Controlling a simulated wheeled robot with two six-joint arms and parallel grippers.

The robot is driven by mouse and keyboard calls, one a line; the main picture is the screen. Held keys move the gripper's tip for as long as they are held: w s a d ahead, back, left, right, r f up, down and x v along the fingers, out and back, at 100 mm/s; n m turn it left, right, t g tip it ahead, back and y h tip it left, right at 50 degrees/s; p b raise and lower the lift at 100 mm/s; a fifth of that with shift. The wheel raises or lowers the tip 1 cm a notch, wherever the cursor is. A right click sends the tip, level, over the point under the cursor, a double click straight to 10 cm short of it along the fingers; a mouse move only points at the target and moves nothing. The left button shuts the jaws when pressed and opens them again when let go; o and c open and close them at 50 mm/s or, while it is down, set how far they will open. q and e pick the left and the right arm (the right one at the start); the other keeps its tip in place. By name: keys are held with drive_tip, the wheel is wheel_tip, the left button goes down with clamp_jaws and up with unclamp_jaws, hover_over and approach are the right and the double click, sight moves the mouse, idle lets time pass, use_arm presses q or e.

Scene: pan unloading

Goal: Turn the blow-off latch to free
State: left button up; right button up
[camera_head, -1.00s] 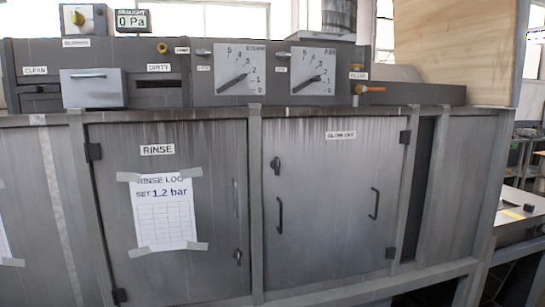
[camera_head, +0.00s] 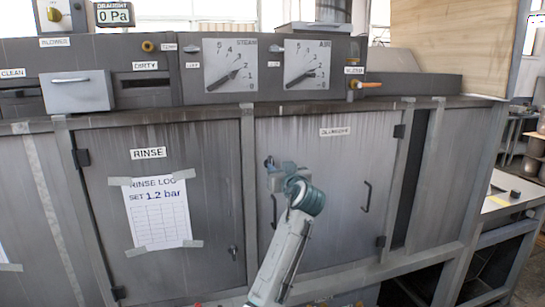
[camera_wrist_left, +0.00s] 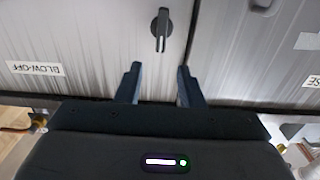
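The blow-off latch (camera_wrist_left: 161,28) is a small dark handle on the grey blow-off door (camera_head: 340,185), close to its left edge. In the left wrist view, which is upside down, it stands roughly parallel to the door seam. My left gripper (camera_wrist_left: 160,72) is open, with its two dark fingers apart and nothing between them. The latch lies just beyond the fingertips, about in line with the gap. In the head view my left gripper (camera_head: 272,172) is in front of the latch and largely covers it. My right gripper is not in view.
The rinse door (camera_head: 210,140) with a taped log sheet (camera_head: 158,212) is left of the blow-off door. A bar handle (camera_head: 367,197) stands out on the blow-off door's right side. Gauges (camera_head: 230,65) and an orange-handled valve (camera_head: 366,85) sit above.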

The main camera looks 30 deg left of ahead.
sight(272, 159)
use_arm(q)
drive_tip(key=p+x, duration=0.3)
drive_tip(key=x, duration=0.4)
drive_tip(key=shift+a+r, duration=0.1)
drive_tip(key=shift+r, duration=0.05)
drive_tip(key=shift+w+a, duration=0.2)
drive_tip(key=shift+w, duration=0.05)
drive_tip(key=shift+c, duration=0.2)
clamp_jaws()
